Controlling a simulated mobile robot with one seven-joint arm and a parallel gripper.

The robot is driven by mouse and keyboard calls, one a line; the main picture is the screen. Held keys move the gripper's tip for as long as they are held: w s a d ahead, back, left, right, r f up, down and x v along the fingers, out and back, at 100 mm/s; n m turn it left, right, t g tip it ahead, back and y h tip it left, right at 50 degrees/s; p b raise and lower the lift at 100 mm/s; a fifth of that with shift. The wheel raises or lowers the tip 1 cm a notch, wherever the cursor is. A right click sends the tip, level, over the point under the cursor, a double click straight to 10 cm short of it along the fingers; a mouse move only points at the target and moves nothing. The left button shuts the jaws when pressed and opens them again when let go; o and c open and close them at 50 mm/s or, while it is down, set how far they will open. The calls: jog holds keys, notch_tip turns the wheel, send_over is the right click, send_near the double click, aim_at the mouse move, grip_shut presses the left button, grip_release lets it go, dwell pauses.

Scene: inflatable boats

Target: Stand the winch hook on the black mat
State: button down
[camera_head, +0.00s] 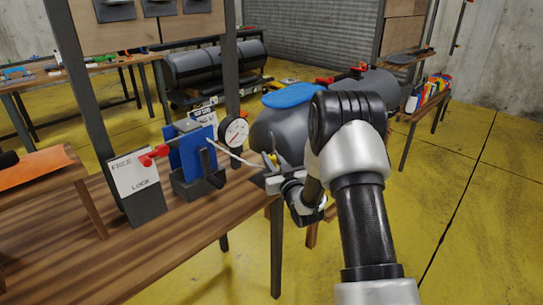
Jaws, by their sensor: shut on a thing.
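My gripper (273,178) is at the right end of the wooden bench, low over its corner. It is shut on a small grey and yellow piece (270,160), which seems to be the winch hook. The piece sticks up above the fingers, but it is too small to tell its exact tilt. A dark patch (257,180) at the bench corner under the gripper seems to be the black mat, mostly hidden by the gripper. I cannot tell whether the hook touches it.
A blue winch-like device (192,150) on a dark stand has a thin pale line or rod reaching toward my gripper. A round gauge (234,132) stands behind it. A FREE/LOCK sign (136,178) with a red lever is left. The front of the wooden bench (130,255) is clear.

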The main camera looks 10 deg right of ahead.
jog(key=shift+f+b, duration=0.75)
jog(key=shift+f, duration=1.35)
jog(key=c, duration=1.5)
grip_release()
jog(key=shift+f, duration=0.1)
